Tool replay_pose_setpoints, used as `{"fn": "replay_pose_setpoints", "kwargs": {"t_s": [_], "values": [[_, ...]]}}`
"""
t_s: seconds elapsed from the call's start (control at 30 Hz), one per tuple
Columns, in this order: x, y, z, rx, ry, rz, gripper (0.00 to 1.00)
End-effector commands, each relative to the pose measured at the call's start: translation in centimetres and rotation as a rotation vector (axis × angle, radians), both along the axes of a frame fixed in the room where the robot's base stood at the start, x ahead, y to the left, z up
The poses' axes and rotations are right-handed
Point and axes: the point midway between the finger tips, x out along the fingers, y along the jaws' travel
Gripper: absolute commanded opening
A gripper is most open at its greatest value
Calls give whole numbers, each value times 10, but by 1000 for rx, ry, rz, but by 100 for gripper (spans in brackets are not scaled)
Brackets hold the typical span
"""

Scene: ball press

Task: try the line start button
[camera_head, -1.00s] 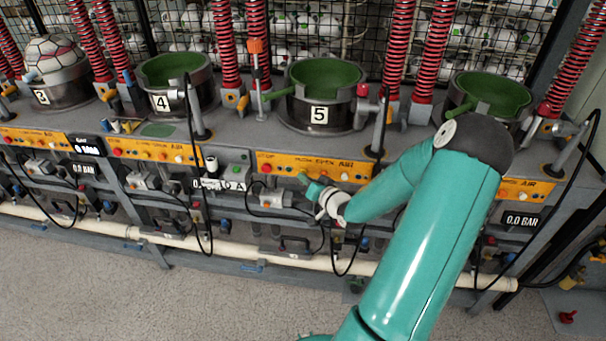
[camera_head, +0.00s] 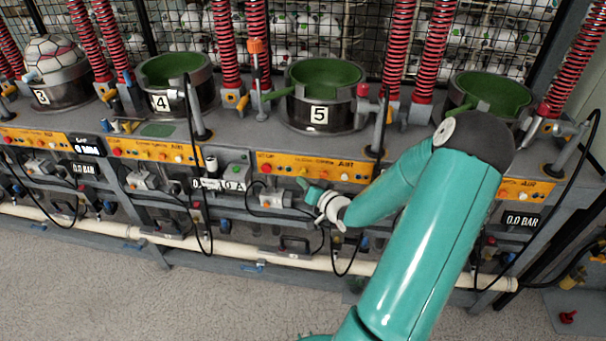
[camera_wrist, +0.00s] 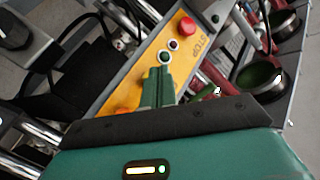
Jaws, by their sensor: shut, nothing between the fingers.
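My gripper (camera_head: 303,183) is shut and empty, in front of the orange panel (camera_head: 306,163) below the pot marked 5. In the wrist view its green fingertips (camera_wrist: 157,84) overlap the orange panel (camera_wrist: 128,92), just below a small light-ringed button (camera_wrist: 164,57). A dark red ringed button (camera_wrist: 173,44) and a large red button (camera_wrist: 187,29) by the word STOP lie farther up the panel. A green button (camera_wrist: 215,18) is on grey metal beyond the panel's end. No label reading line start is legible. Contact between fingertips and panel cannot be told.
Pot 5 (camera_head: 322,111) stands behind the panel and pot 4 (camera_head: 172,97) to its left. Black cables (camera_head: 203,215) hang in front of the bench. A pale pipe (camera_head: 190,241) runs along below. The floor (camera_head: 110,290) in front is clear.

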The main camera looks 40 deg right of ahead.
Motion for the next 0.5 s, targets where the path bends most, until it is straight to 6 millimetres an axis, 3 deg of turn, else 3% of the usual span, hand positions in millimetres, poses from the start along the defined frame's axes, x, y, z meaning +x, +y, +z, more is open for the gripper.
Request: {"fn": "replay_pose_setpoints", "kwargs": {"t_s": [0.17, 0.5], "values": [[-1, 1, 0, 0, 1, 1, 0], [-18, 24, -1, 1, 3, -1, 0]]}}
